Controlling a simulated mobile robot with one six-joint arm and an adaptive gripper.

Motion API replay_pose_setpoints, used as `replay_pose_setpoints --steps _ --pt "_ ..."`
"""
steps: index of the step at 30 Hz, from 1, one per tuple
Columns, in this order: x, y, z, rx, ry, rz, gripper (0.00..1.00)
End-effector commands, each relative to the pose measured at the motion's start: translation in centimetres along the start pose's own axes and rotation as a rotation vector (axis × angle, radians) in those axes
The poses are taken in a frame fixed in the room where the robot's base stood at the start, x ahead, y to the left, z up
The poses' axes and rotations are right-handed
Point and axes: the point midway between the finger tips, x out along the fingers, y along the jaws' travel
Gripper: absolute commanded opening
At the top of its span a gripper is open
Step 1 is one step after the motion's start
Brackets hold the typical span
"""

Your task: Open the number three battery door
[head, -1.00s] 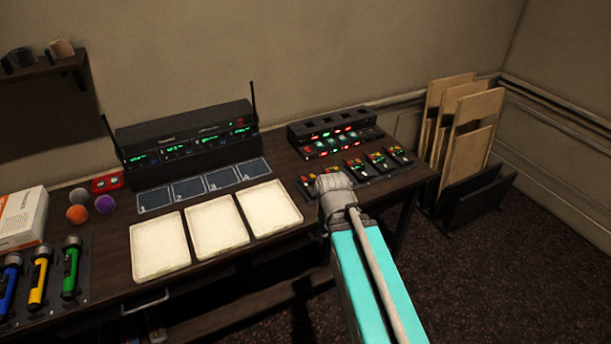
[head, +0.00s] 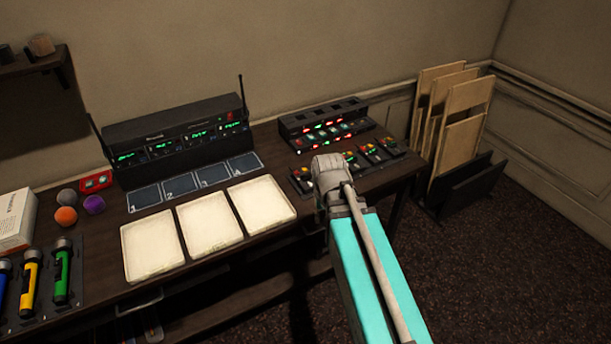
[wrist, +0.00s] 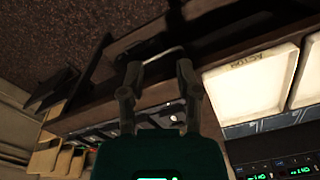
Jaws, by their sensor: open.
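A row of small dark units with red, green and yellow marks (head: 368,155) lies on the right part of the desk, in front of the black charger-like box (head: 322,128). My wrist hides part of the row in the head view. The number three battery door cannot be made out. In the wrist view my gripper (wrist: 158,72) is open and empty, its two fingers apart over the desk's front edge. Part of the row (wrist: 152,118) shows between and beside the fingers, apart from the fingertips as far as I can tell.
Three cream trays (head: 208,222) lie left of my arm, with numbered dark pads (head: 178,188) behind them. A black receiver with antennas (head: 165,145) stands at the back. Flashlights (head: 62,275) lie far left. A rack of boards (head: 462,125) stands right of the desk.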

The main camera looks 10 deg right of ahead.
Motion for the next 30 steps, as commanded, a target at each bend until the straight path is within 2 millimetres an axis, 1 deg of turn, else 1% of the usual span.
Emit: replay_pose_setpoints --steps 1,5,6,8,9,11,12,15,18,21,24,27,30 --pt "-0.6 -0.2 -1.8 0.044 0.0 0.0 0.43" --pt "-1.5 -0.8 -5.8 0.201 0.0 0.0 0.43" --pt "-1.8 -0.9 -7.2 0.258 0.0 0.0 0.43" --pt "-2.3 -1.2 -9.3 0.347 0.0 0.0 0.43" --pt "-2.7 -1.4 -10.8 0.409 0.0 -0.001 0.43" --pt "-3.2 -1.7 -13.0 0.503 0.0 -0.001 0.43" --pt "-3.5 -1.9 -14.4 0.566 0.0 -0.001 0.43" --pt "-4.3 -2.4 -18.0 0.72 0.0 -0.001 0.43" --pt "-4.9 -2.8 -21.0 0.86 0.0 -0.001 0.43" --pt "-5.4 -3.1 -23.4 0.975 0.0 -0.001 0.43" --pt "-5.7 -3.3 -25.0 1.058 0.0 -0.001 0.43" --pt "-5.9 -3.5 -25.9 1.107 0.0 -0.001 0.43" --pt "-5.9 -3.5 -26.1 1.129 0.0 -0.001 0.43"
